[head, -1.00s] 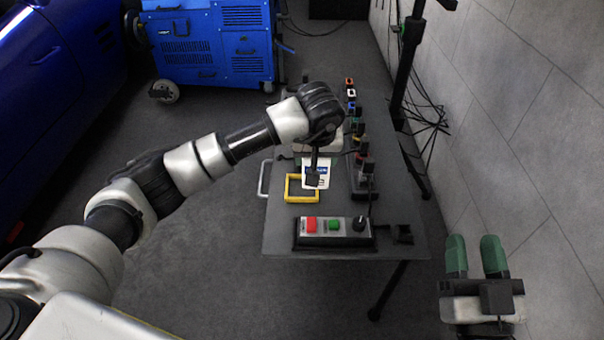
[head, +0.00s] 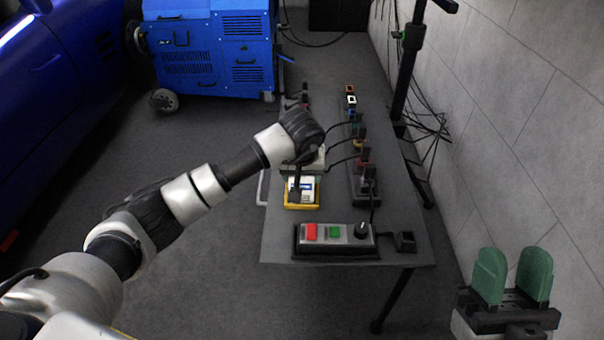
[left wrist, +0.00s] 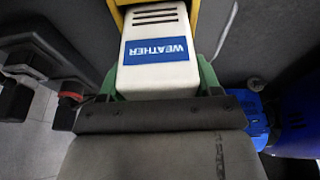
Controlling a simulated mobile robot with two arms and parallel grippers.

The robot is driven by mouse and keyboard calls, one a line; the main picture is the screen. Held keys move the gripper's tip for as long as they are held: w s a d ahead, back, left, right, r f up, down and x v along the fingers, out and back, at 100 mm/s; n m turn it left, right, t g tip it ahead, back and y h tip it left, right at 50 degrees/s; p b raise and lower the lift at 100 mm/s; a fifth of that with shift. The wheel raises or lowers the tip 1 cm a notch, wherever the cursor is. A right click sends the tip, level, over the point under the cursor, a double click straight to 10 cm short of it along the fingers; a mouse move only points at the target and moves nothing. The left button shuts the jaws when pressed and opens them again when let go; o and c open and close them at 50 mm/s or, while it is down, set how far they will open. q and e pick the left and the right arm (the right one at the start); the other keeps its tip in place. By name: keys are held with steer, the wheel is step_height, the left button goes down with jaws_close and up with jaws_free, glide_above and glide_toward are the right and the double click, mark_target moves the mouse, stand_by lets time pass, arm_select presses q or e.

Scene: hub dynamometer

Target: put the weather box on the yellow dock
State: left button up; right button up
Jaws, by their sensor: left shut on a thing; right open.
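The white weather box (head: 307,186), with a blue label, is at the yellow dock (head: 301,206) on the grey table. In the left wrist view the box (left wrist: 155,72) shows its "WEATHER" label and vents, with the yellow dock (left wrist: 108,20) around its far end. My left gripper (head: 297,181) is shut on the box from above. The box lines up inside the dock's outline; I cannot tell whether it rests on the bottom. My right gripper (head: 513,272), with green fingers, is open and empty at the lower right, apart from the table.
A control box (head: 335,240) with red and green buttons stands at the table's near edge. A row of dark connectors with cables (head: 364,180) stands right of the dock. A black stand (head: 408,60) is by the wall.

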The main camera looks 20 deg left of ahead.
arm_select(q)
steer(key=shift+f, duration=0.1)
steer(key=o, duration=1.1)
